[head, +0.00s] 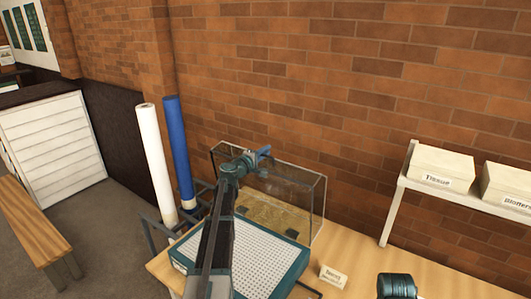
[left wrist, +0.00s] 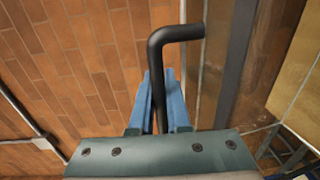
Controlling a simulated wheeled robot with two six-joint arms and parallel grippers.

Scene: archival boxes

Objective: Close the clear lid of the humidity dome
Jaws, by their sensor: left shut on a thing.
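The humidity dome (head: 312,205) is a clear, dark-edged box at the back of the table, against the brick wall, with a tan floor inside. My left gripper (head: 264,153) is at the dome's upper edge, and my arm crosses in front of the box. In the left wrist view, the blue fingers of my left gripper (left wrist: 161,85) are shut on a black bent handle (left wrist: 178,33). Clear panel edges show to its right. The lid is too transparent to tell its angle. My right gripper is not in view.
A teal-edged tray with a white perforated top (head: 270,262) stands in front of the dome. A small label card (head: 333,277) is to its right. White (head: 153,160) and blue (head: 179,150) rolls stand left. A shelf (head: 398,190) with boxes is at right.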

